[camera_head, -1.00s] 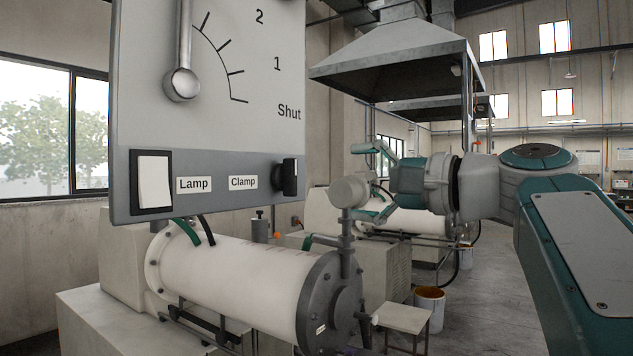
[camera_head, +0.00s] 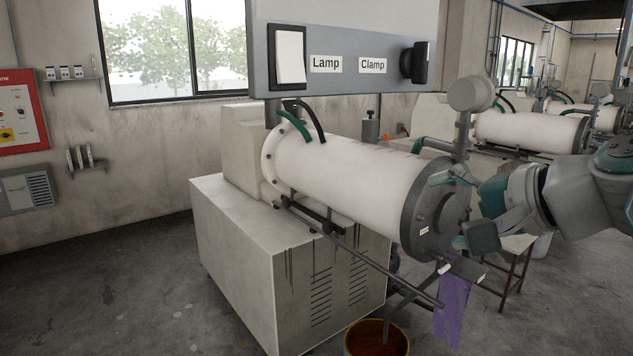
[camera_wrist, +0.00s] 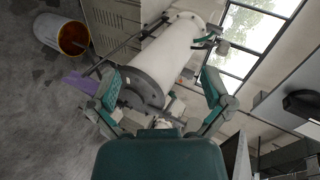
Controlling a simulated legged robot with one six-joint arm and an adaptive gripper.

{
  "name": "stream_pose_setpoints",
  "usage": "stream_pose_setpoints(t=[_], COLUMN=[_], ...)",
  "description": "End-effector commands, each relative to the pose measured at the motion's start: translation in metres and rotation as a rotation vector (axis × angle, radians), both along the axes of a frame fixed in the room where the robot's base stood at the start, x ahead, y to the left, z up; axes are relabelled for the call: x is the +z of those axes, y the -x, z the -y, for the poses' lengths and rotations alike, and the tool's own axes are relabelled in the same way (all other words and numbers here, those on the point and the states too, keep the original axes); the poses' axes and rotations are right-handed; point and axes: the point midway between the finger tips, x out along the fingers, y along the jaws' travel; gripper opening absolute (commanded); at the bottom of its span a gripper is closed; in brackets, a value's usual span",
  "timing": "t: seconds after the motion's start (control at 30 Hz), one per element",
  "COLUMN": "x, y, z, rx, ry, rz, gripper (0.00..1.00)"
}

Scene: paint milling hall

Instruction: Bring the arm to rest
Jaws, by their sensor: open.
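My gripper (camera_head: 463,208) is at the right of the head view, in front of the dark end flange of the white mill cylinder (camera_head: 345,180). Its two fingers are spread apart with nothing between them. In the wrist view my gripper (camera_wrist: 160,88) has its teal fingers wide open, with the cylinder (camera_wrist: 172,50) behind them. Whether a finger touches the flange is unclear.
A grey panel (camera_head: 345,90) with a Lamp switch (camera_head: 290,55) and a Clamp knob (camera_head: 414,62) hangs above the cylinder, its top cut off. A bucket (camera_head: 376,340) stands below, near a purple cloth (camera_head: 452,310). Floor at left is clear.

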Motion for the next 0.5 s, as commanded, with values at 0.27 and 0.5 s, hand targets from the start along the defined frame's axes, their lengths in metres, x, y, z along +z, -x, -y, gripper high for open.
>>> stream_pose_setpoints(t=[0.27,0.5], x=[-0.152,-0.244], y=[0.057,0.104], z=[-0.026,-0.02], rx=[0.188,0.422], ry=[0.524,0.96], rz=[-0.168,-0.189], gripper=[1.0,1.0])
